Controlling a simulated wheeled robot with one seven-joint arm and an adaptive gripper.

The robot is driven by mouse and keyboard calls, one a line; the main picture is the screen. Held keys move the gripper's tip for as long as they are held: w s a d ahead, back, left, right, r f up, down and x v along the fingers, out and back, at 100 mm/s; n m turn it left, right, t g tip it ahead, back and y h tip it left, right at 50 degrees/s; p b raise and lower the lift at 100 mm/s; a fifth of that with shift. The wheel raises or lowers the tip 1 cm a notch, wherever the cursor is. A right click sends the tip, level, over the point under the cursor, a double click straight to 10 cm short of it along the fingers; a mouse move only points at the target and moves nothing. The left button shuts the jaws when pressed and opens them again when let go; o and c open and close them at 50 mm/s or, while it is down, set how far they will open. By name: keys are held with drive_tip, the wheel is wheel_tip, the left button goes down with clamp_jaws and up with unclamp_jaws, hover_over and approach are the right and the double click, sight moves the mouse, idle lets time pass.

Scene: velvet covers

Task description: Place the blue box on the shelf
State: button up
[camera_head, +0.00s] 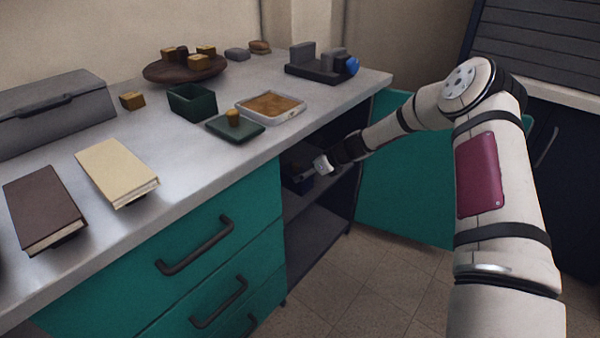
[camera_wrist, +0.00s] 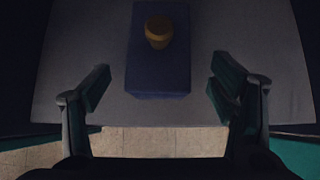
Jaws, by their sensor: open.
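The blue box (camera_wrist: 158,78) is dark blue with a round yellow-brown knob (camera_wrist: 159,31) on top. In the wrist view it rests on the grey shelf (camera_wrist: 78,52), near the shelf's edge. My gripper (camera_wrist: 162,88) is open, with one finger on each side of the box and a gap on both sides. In the head view my arm reaches into the open cabinet, and the box (camera_head: 299,184) shows only as a small dark blue patch beside my gripper (camera_head: 312,172). The shelf (camera_head: 322,192) is in shadow there.
The worktop (camera_head: 165,140) is above the shelf. It holds two books, a green open box (camera_head: 192,102), a green lid (camera_head: 235,128), a tray (camera_head: 270,106) and a grey toolbox (camera_head: 55,108). The open teal door (camera_head: 405,190) stands right of the cabinet. Floor tiles in front are clear.

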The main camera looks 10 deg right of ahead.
drive_tip(key=p+v, duration=0.1)
drive_tip(key=v, duration=0.4)
drive_tip(key=shift+f, duration=0.1)
drive_tip(key=shift+s+d, duration=0.1)
